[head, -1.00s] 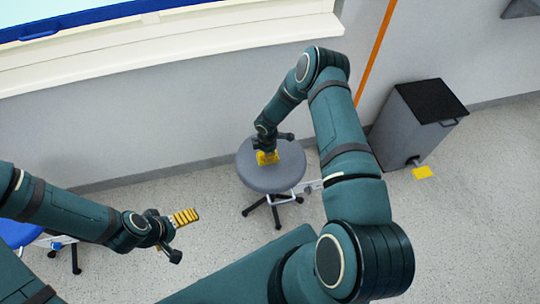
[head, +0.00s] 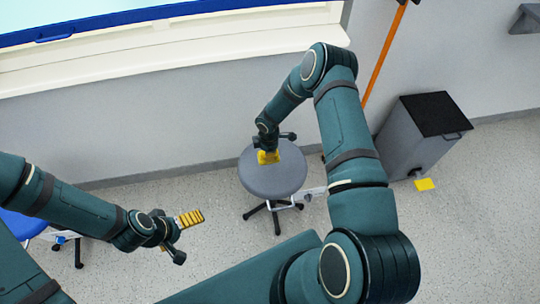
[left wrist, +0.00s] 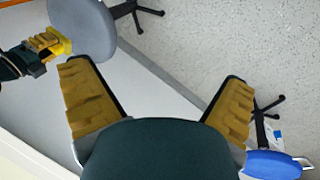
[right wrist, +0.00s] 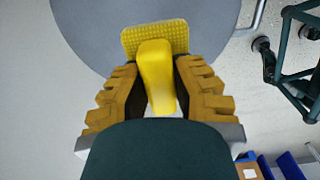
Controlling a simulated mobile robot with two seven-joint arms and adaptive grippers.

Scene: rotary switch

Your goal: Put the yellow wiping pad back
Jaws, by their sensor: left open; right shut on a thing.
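The yellow wiping pad (right wrist: 156,36) has a ribbed yellow face and a thick yellow handle (right wrist: 157,75). My right gripper (right wrist: 158,82) is shut on the handle. In the head view the pad (head: 268,157) shows over the back part of a round grey stool seat (head: 275,182); I cannot tell whether it touches the seat. In the left wrist view the pad (left wrist: 58,44) shows beside the seat's edge, partly hidden by the right gripper's fingers. My left gripper (head: 190,236) is open and empty, out in the air left of the stool.
A grey bin (head: 405,140) with a black lid and a yellow pedal (head: 425,184) stands right of the stool. An orange pole (head: 385,55) is by the wall. A blue-seated chair (head: 22,224) is at the left. A blue-framed board (head: 170,12) hangs above a pale ledge. Floor between is clear.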

